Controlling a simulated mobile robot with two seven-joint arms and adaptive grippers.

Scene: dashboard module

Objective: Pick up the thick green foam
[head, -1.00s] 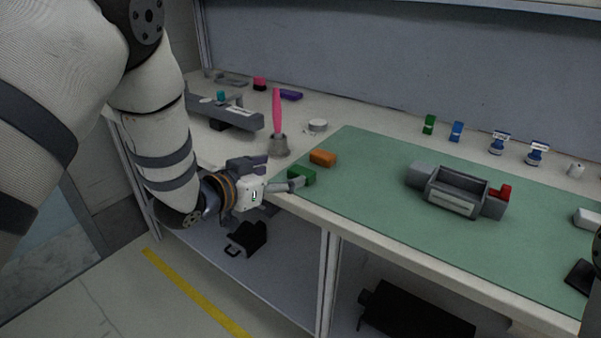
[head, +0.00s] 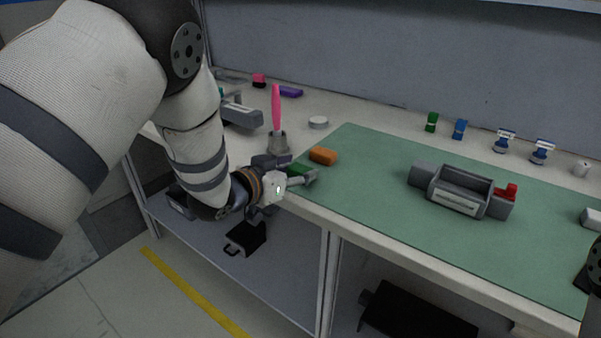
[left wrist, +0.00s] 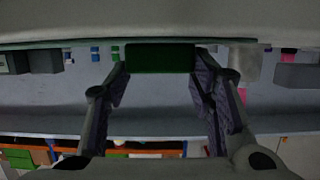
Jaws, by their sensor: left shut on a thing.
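The thick green foam (head: 298,169) is a dark green block at the left end of the green mat, beside an orange block. My left gripper (head: 306,176) reaches over the table's front edge and is shut on it, partly hiding it in the head view. In the left wrist view, the green foam (left wrist: 160,57) spans the space between the two fingertips of my left gripper (left wrist: 160,68). Whether the foam still touches the mat is hard to tell.
The orange block (head: 323,156) lies just behind the foam. A grey holder with a pink-handled tool (head: 276,110) stands behind my left gripper. A grey module (head: 460,190) sits on the green mat (head: 380,215). Small green and blue parts stand along the back; the mat's middle is clear.

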